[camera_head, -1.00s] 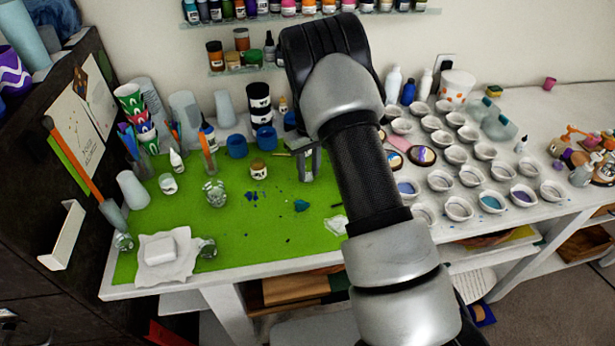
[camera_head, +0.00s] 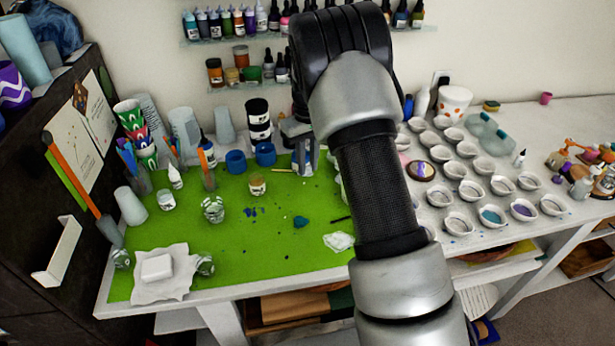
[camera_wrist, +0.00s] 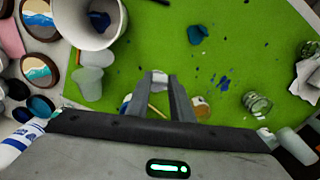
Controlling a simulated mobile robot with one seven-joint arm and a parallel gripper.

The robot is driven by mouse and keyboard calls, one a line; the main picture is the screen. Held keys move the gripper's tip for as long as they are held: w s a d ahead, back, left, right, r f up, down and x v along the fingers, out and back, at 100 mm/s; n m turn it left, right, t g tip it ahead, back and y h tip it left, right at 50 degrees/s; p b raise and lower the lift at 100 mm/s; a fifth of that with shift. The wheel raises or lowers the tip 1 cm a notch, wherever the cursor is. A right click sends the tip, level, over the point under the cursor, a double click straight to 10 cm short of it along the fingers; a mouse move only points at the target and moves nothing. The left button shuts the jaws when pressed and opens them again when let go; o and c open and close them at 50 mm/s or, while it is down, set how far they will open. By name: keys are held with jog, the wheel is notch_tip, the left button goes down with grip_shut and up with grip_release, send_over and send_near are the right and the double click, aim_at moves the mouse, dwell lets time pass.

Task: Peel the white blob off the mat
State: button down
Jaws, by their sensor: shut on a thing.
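The white blob (camera_head: 338,241) is a flat, pale, irregular patch on the green mat (camera_head: 240,268), near its front right edge. I do not make it out in the wrist view. My gripper (camera_head: 305,172) hangs over the back right of the mat, behind and apart from the blob. In the wrist view its fingers (camera_wrist: 164,80) are shut on a small pale thing (camera_wrist: 160,77) at their tips. I cannot tell what that thing is. My arm hides part of the mat's right side.
A teal blob (camera_head: 301,222) and blue specks lie on the mat. A crumpled white sheet (camera_head: 165,285) with a white block lies front left. Small bowls (camera_head: 457,170) fill the right side. A large white cup (camera_wrist: 88,25) stands near my fingers in the wrist view.

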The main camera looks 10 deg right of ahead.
notch_tip(320, 180, up, 2)
jog(key=shift+w+r+p, duration=0.15)
jog(key=shift+r+p, duration=0.05)
jog(key=shift+p, duration=0.2)
jog(key=shift+w+a+r+p, duration=0.1)
jog(key=shift+w+r+p, duration=0.15)
jog(key=shift+r+p, duration=0.35)
jog(key=shift+w+a+r+p, duration=0.15)
jog(key=shift+w+r+p, duration=0.15)
jog(key=shift+r+p, duration=0.35)
jog(key=shift+w+a+r+p, duration=0.1)
jog(key=shift+w+r+p, duration=0.15)
jog(key=shift+r+p, duration=0.35)
jog(key=shift+r, duration=0.1)
jog(key=shift+r+p, duration=0.4)
jog(key=shift+r, duration=1.65)
